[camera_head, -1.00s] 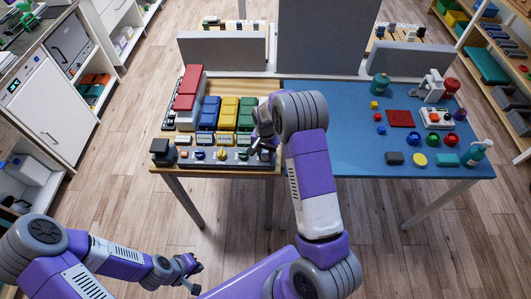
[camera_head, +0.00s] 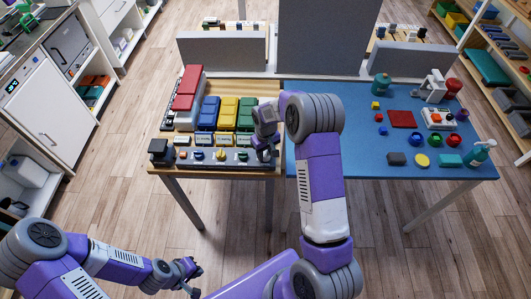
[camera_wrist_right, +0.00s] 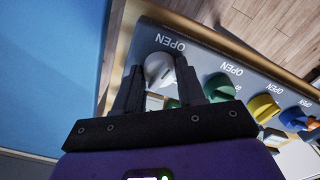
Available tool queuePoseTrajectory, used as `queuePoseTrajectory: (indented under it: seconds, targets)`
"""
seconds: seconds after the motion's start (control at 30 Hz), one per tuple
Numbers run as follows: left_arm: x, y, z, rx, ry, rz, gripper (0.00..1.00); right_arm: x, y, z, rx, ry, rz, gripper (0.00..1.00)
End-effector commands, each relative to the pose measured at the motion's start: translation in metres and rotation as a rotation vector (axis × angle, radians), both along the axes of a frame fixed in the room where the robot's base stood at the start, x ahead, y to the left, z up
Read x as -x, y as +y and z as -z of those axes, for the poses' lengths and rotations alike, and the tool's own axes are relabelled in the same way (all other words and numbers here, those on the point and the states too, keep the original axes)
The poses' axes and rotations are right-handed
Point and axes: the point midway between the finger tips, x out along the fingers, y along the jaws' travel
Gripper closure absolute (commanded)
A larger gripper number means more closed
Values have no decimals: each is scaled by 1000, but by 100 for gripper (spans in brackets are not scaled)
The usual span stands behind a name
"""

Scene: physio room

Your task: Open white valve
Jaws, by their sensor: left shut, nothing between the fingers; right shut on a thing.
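The white valve (camera_wrist_right: 156,66) sits at the end of the valve row on the grey panel (camera_wrist_right: 205,62), beside an "OPEN" label. In the wrist view my right gripper (camera_wrist_right: 159,74) has its two fingers on either side of the valve's handle and is shut on it. In the head view my right gripper (camera_head: 265,150) is at the panel's right end and hides most of the valve. My left gripper (camera_head: 193,271) is shut and empty, low in front of the table.
Green (camera_wrist_right: 219,87), yellow (camera_wrist_right: 262,108) and blue (camera_wrist_right: 293,118) valves stand close beside the white one. Coloured bins (camera_head: 227,112) are behind the panel. A blue mat (camera_head: 340,150) with several small objects covers the table's right half.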

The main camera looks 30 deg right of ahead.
Motion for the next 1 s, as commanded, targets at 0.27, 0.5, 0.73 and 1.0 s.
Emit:
queuePoseTrajectory:
  seconds: [0.27,0.5,0.73,1.0]
  targets:
    - [0,0,2,0,0,0,100,0,0,0,-1,0,-156,91]
    - [0,0,2,0,0,0,100,0,0,0,-1,0,-218,91]
    - [0,0,3,0,0,0,100,0,0,0,0,1,-233,91]
    - [0,0,2,0,0,0,100,0,0,0,0,1,-233,59]
